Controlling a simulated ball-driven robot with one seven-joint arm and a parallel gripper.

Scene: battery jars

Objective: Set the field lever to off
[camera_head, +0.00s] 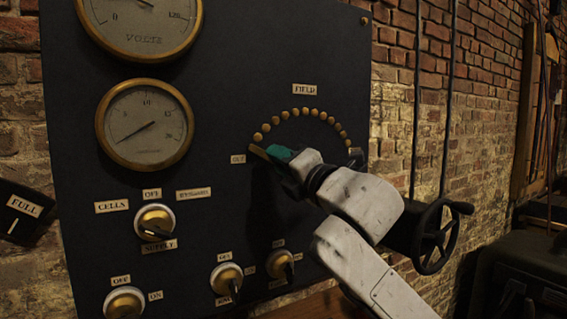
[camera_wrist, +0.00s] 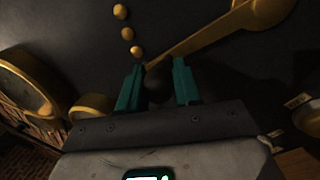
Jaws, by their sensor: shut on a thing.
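The field lever (camera_wrist: 205,36) is a brass arm on the dark panel. In the wrist view it runs from a round brass pivot at the upper right down to a dark knob (camera_wrist: 156,80). My gripper (camera_wrist: 158,70) has its green fingers on either side of this knob, shut on it. In the head view my gripper (camera_head: 284,154) is at the left end of the arc of brass studs (camera_head: 304,113), below the FIELD label (camera_head: 305,89). A brass end (camera_head: 258,152) shows just left of the fingers, near a small label (camera_head: 237,159). My gripper hides most of the lever there.
Two round gauges (camera_head: 145,124) are at the panel's upper left. Several rotary switches (camera_head: 155,221) sit low on the panel, below and left of my gripper. A black handwheel (camera_head: 437,237) stands right of my arm, before the brick wall (camera_head: 480,130).

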